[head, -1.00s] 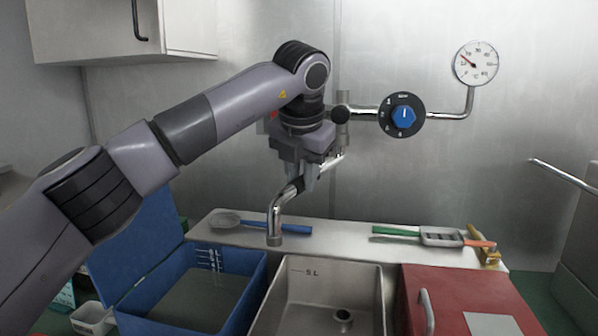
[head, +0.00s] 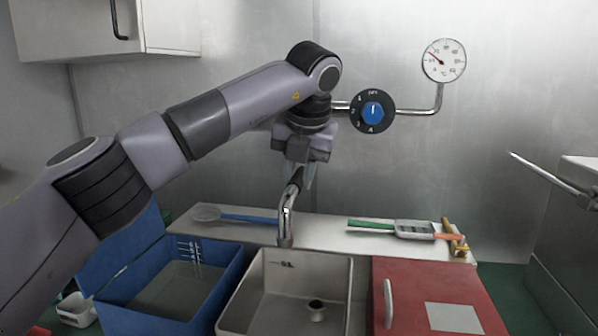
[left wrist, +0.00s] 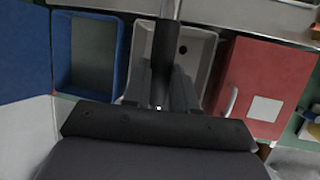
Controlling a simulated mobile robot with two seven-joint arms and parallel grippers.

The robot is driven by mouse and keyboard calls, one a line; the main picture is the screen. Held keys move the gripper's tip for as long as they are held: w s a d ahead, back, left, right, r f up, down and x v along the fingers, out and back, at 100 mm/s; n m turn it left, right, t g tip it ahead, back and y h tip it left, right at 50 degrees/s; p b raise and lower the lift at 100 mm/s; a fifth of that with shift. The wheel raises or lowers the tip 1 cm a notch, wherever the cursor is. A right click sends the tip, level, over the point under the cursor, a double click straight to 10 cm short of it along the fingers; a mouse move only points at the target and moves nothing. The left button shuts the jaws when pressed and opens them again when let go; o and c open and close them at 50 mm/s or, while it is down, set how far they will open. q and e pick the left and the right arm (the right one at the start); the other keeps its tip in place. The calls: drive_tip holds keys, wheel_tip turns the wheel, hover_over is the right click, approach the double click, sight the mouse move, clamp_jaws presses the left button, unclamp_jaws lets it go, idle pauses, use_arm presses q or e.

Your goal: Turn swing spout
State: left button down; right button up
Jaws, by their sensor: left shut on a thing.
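The swing spout (head: 286,215) is a chrome tube that bends down to an open end. In the head view its end is over the back part of the grey sink basin (head: 351,290), right of the basin's left back corner. My left gripper (head: 304,182) points down and is shut on the spout at its black sleeve (head: 296,183). In the left wrist view the black sleeve (left wrist: 164,55) runs between my fingers, with the basin (left wrist: 205,48) below. The spout's wall joint is hidden behind my left arm. My right gripper is not in view.
A blue bin (head: 235,280) stands left of the basin, and a red box (head: 440,285) stands right. A ledge (head: 330,232) behind holds a blue-handled strainer (head: 250,218) and a green-handled tool (head: 370,225). A blue knob (head: 373,112) and gauge (head: 443,60) are on the wall.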

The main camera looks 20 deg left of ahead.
use_arm(q)
drive_tip(key=shift+r, duration=0.1)
drive_tip(key=c, duration=0.9)
unclamp_jaws()
drive_tip(key=v, duration=0.7)
